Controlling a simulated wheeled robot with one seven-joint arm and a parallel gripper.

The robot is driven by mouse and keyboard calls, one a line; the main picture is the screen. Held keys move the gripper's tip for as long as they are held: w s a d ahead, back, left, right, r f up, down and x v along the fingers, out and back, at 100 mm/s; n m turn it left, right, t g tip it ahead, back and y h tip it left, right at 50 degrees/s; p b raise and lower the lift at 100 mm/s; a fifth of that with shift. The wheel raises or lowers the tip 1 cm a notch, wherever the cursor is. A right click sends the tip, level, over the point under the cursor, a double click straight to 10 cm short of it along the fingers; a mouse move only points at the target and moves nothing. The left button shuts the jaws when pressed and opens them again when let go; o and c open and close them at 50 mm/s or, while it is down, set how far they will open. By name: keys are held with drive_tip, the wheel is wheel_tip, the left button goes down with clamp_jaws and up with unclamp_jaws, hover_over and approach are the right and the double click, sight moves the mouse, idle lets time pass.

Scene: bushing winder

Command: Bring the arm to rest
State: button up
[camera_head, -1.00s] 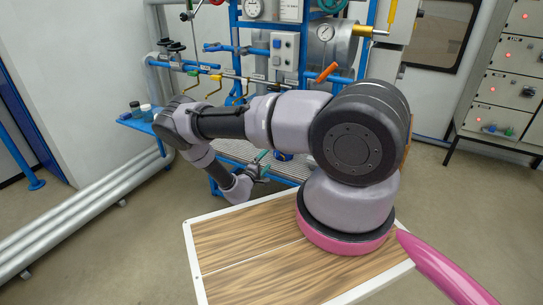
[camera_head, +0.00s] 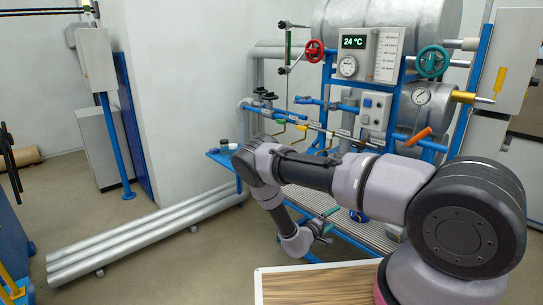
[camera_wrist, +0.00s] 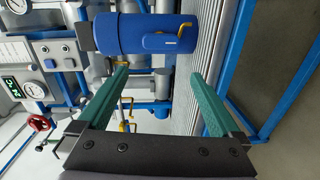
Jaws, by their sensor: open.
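My gripper (camera_head: 325,226) hangs at the end of my bent arm, low in front of the blue-framed machine, and is small in the head view. In the wrist view my gripper (camera_wrist: 158,78) shows two green fingers set wide apart, with nothing held between them. A blue cylinder (camera_wrist: 150,34) with a yellow lever lies ahead of the fingertips, apart from them as far as I can tell.
The machine's frame (camera_head: 330,75) carries a red handwheel (camera_head: 314,51), a teal handwheel (camera_head: 432,61) and a display reading 24 °C (camera_head: 354,42). A small blue shelf (camera_head: 221,158) holds jars. Silver floor pipes (camera_head: 140,236) run along the wall.

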drive_tip(key=w+a+r+m+g+y, duration=0.1)
drive_tip(key=w+a+r+m+y, duration=0.3)
drive_tip(key=r, duration=0.5)
drive_tip(key=w+a+r+m+g+y, duration=0.1)
drive_tip(key=w+a+r+m+y, duration=0.2)
drive_tip(key=w+r, duration=0.4)
drive_tip(key=s+a+r+m+y, duration=0.1)
drive_tip(key=s+a+r+y, duration=0.15)
drive_tip(key=r, duration=0.95)
drive_tip(key=s+a+r+m+y, duration=0.15)
drive_tip(key=r+y, duration=0.25)
drive_tip(key=r, duration=0.8)
drive_tip(key=s+r+y, duration=0.3)
drive_tip(key=s+r, duration=1.2)
drive_tip(key=s+d+r, duration=0.2)
drive_tip(key=s, duration=0.9)
drive_tip(key=s+d+r+m+g, duration=0.1)
drive_tip(key=s+d, duration=0.1)
drive_tip(key=s, duration=0.9)
drive_tip(key=shift+s+r+h, duration=0.35)
drive_tip(key=shift+s+h, duration=0.05)
drive_tip(key=shift+h, duration=0.05)
